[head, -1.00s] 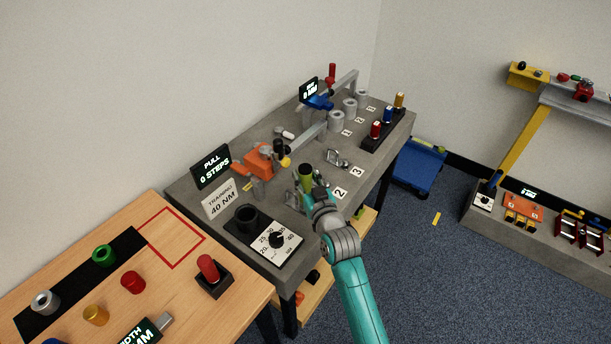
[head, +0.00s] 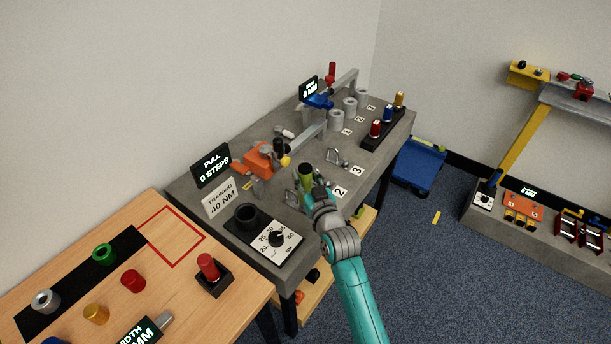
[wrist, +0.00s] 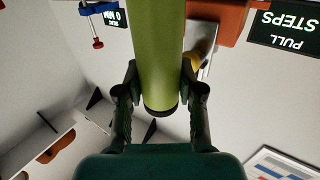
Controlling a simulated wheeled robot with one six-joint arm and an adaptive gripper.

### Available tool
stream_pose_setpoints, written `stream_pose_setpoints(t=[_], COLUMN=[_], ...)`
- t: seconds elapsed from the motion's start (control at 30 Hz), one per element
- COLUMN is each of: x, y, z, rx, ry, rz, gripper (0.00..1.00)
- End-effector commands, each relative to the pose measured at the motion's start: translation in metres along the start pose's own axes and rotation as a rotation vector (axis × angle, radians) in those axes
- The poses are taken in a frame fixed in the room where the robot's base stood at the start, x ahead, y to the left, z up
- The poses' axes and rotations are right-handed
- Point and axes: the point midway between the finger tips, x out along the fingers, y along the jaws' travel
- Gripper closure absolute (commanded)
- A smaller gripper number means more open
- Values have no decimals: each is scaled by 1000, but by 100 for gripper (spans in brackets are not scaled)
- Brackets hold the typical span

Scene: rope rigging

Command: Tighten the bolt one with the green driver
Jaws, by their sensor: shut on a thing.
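The green driver (head: 306,174) stands roughly upright over the grey bench in the head view. Its thick green handle (wrist: 160,50) fills the upper middle of the wrist view. My gripper (head: 305,190) is shut on this handle, with one finger on each side in the wrist view (wrist: 160,92). The driver's tip is hidden behind my gripper in the head view, so I cannot tell whether it touches anything. Number plates 2 (head: 341,192) and 3 (head: 357,171) lie to the right of the driver. I cannot make out bolt one; my gripper may cover it.
On the grey bench (head: 285,205), a black socket and dial plate (head: 278,238) sits in front and an orange clamp (head: 258,158) at left. A shackle (head: 337,156), grey cylinders (head: 336,121) and a black rack (head: 383,135) stand behind. A wooden table (head: 190,300) adjoins at front left.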

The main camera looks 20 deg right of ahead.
Motion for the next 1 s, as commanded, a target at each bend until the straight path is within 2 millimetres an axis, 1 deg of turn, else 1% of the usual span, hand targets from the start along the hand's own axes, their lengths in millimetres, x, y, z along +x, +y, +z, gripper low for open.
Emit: stream_pose_setpoints(t=[0.03, 0.37, 1.0], x=[-1, -1, 0], y=[0, 0, 0], z=[7, 6, -32], rx=[0, 0, 0], ry=[-14, -17, -3], rz=[-1, -1, 0], gripper=[100, 100, 100])
